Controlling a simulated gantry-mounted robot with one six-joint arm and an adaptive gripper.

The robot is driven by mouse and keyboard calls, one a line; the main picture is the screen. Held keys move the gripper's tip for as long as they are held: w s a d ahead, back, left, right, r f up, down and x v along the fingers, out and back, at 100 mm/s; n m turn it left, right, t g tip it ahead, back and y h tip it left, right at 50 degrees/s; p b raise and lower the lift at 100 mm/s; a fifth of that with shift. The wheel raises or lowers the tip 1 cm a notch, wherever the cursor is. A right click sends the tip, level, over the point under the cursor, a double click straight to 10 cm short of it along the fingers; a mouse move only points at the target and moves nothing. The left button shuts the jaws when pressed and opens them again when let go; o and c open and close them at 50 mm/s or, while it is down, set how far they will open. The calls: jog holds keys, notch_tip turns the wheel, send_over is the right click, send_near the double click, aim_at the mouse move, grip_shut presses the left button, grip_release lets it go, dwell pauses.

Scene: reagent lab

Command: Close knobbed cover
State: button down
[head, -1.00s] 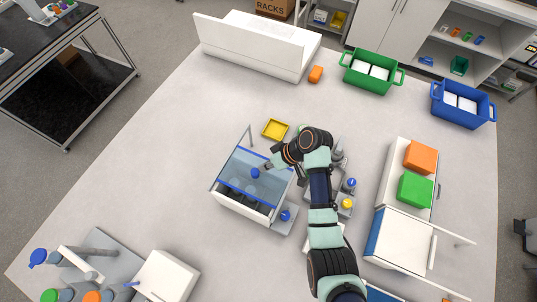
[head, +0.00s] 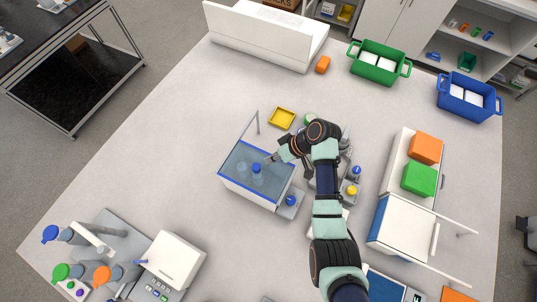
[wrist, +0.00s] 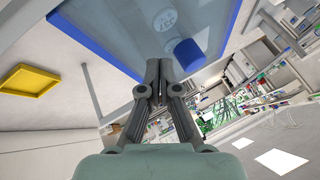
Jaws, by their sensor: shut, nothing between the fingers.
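The knobbed cover (head: 240,165) is a clear panel with blue edges and a round blue knob (head: 257,170). It lies over the top of a white-walled box (head: 250,193) and looks level or nearly so; I cannot tell whether it is fully seated. In the wrist view the clear panel (wrist: 120,30) and blue knob (wrist: 188,54) fill the top. My gripper (head: 268,160) is shut and empty at the cover's right, close to the knob. In the wrist view its fingertips (wrist: 158,68) are just beside the knob; contact is unclear.
A yellow tray (head: 282,118) lies behind the box, near a thin upright post (head: 258,122). A small blue-knobbed item (head: 291,201) stands at the box's right. A white machine (head: 176,260) stands front left. The table between is clear.

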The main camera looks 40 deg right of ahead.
jog(key=d, duration=0.2)
jog(key=shift+s+d+r, duration=0.3)
jog(key=shift+r, duration=0.1)
jog(key=v, duration=0.9)
jog(key=shift+a+b, duration=0.2)
jog(key=shift+b, duration=0.2)
